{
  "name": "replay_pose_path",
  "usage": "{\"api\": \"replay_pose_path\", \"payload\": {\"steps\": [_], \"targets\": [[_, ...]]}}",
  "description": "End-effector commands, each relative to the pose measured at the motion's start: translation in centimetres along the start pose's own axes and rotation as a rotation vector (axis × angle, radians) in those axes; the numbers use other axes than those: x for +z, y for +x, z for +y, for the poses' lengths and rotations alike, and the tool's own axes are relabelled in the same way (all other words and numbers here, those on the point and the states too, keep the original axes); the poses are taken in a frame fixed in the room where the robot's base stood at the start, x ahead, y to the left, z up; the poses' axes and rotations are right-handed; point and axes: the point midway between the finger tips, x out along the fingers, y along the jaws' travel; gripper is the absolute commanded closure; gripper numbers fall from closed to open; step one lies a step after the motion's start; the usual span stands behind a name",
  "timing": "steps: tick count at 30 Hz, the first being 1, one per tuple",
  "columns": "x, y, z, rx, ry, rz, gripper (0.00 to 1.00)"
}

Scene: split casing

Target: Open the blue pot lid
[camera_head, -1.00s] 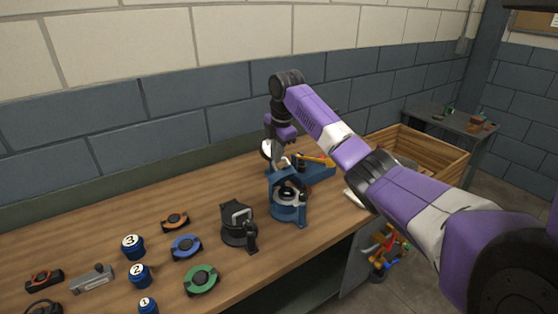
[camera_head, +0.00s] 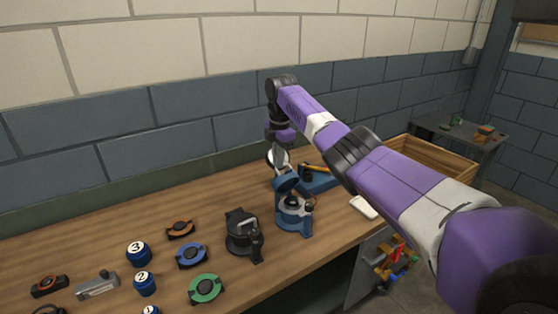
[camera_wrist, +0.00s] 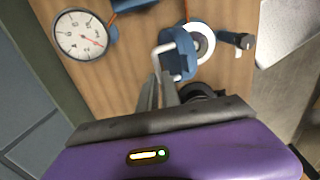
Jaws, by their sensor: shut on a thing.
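The blue pot (camera_head: 294,216) stands on the workbench, right of a similar black pot. Its blue lid (camera_head: 286,184) is tilted up at the back of the pot, and part of the pot's inside shows. In the wrist view the lid (camera_wrist: 181,52) carries a pale handle loop (camera_wrist: 157,52). My gripper (camera_head: 279,168) is above and behind the lid. In the wrist view my gripper (camera_wrist: 165,84) has its fingers close together at the handle, shut on it. The exact contact is partly hidden.
The black pot (camera_head: 243,236) stands close on the left. A white dial gauge (camera_wrist: 80,34) and a blue tray (camera_head: 318,180) are close behind. A wooden crate (camera_head: 440,158) is at the right. Numbered knobs and coloured discs lie at the left front.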

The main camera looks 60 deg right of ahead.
Motion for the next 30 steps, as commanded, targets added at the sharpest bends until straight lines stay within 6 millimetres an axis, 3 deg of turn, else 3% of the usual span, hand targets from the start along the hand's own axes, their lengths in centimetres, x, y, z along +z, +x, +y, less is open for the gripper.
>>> {"api": "replay_pose_path", "payload": {"steps": [1, 12, 13, 16, 26, 30], "targets": [[0.1, 1.9, -1.0, -0.035, 0.008, 0.005, 1.00], [0.1, 1.9, -1.1, -0.037, 0.011, 0.005, 1.00], [0.1, 1.9, -1.1, -0.037, 0.011, 0.005, 0.87], [0.1, 1.9, -1.1, -0.037, 0.011, 0.005, 0.69], [0.2, 1.8, -1.0, -0.033, 0.011, 0.003, 0.69], [0.2, 0.7, -0.9, -0.028, 0.010, 0.003, 0.69]]}}
